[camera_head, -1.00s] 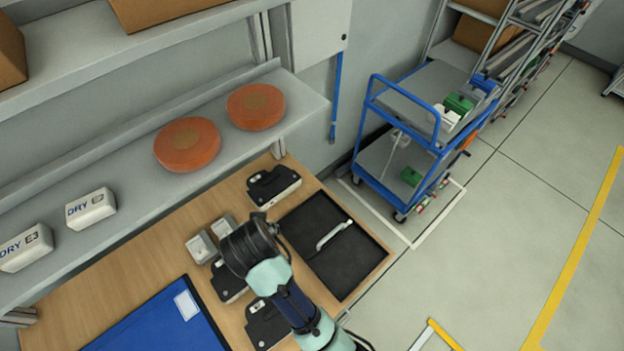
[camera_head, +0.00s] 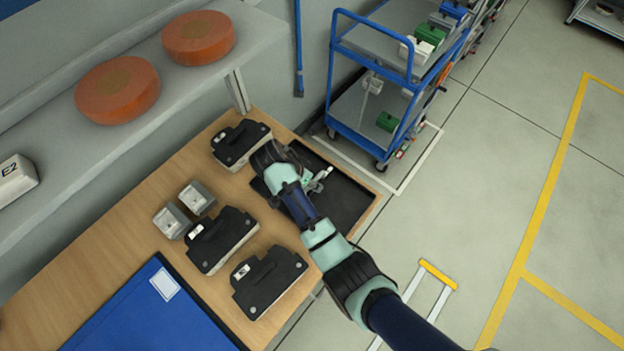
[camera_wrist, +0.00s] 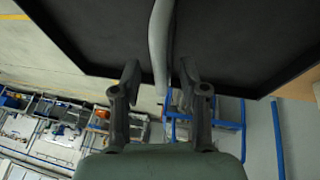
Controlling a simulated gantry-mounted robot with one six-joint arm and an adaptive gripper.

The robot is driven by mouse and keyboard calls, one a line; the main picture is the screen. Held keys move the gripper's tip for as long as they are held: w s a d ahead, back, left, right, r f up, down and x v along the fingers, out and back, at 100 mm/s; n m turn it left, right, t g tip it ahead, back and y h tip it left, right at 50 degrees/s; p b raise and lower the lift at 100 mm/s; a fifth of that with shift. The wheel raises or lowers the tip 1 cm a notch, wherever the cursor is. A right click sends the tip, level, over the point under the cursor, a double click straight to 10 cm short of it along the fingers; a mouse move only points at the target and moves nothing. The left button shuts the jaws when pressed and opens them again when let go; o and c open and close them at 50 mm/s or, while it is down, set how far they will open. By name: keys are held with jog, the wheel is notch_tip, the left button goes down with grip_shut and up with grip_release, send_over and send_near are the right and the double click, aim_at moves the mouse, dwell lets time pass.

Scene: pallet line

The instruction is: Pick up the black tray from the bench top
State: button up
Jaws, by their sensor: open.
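The black tray (camera_head: 352,207) lies flat on the wooden bench top, near its right end. My arm covers much of it in the head view. The tray fills the top of the wrist view (camera_wrist: 90,38). Its light grey handle (camera_wrist: 158,45) runs down the middle there. My gripper (camera_wrist: 159,78) is open, with one fingertip on each side of the handle in the wrist view. I cannot tell whether the fingers touch the handle or how far they are from it. In the head view, only a pale bit of the handle (camera_head: 319,180) shows beside my wrist.
Several black-topped cases (camera_head: 268,282) and two small grey boxes (camera_head: 197,197) sit left of the tray. A blue mat or panel (camera_head: 150,315) lies front left. Orange discs (camera_head: 118,90) rest on the shelf above. A blue cart (camera_head: 385,95) stands beyond the bench.

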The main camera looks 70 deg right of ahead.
jog(key=shift+s+d+f, duration=0.2)
jog(key=shift+d+f, duration=0.05)
jog(key=shift+f, duration=0.4)
grip_shut()
jog(key=shift+r, duration=0.1)
